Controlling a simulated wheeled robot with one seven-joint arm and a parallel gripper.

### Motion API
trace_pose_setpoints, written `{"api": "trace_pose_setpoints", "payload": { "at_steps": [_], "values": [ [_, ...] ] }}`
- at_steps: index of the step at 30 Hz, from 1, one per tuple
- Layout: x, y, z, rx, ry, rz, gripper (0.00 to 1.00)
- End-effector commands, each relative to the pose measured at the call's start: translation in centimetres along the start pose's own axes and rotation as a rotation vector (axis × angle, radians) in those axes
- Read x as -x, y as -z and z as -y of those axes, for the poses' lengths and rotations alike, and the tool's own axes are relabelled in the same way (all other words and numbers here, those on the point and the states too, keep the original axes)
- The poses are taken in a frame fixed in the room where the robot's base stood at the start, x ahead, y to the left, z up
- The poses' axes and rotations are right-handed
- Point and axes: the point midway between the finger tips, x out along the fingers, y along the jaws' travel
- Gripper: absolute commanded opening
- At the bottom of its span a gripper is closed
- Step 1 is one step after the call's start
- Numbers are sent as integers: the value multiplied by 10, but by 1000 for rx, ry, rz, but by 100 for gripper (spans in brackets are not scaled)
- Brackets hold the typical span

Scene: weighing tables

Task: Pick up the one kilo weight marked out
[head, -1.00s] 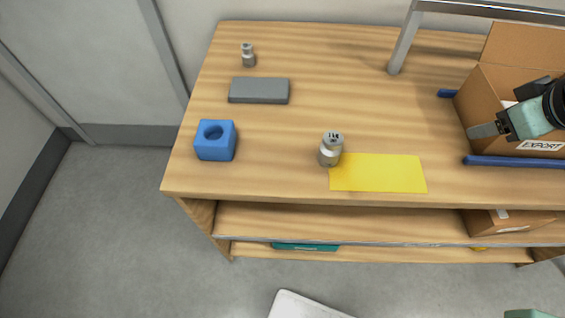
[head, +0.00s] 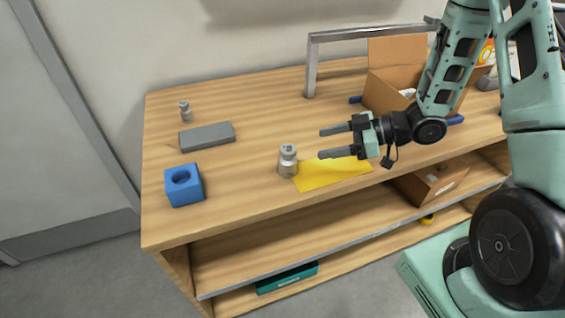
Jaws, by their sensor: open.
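The larger metal weight (head: 287,163) stands upright on the wooden table, against the left edge of the yellow mat (head: 328,175). Its top mark is too small to read now. A smaller metal weight (head: 185,111) stands at the back left of the table. My gripper (head: 325,143) is open and empty, to the right of the larger weight. Its two fingers point left toward that weight, apart from it and seemingly above the mat.
A blue block with a round hole (head: 184,192) and a grey slab (head: 207,136) lie on the left of the table. An open cardboard box (head: 383,92) and a metal frame (head: 311,72) stand at the back right.

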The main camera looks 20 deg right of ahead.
Motion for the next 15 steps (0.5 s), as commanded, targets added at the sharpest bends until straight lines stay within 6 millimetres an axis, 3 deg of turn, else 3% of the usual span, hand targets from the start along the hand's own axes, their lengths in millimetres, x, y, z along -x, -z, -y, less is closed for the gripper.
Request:
{"api": "trace_pose_setpoints", "payload": {
  "at_steps": [9,15],
  "values": [
    [-62,1,1,0,3,1,64],
    [-76,0,1,-1,0,1,64]
  ]
}}
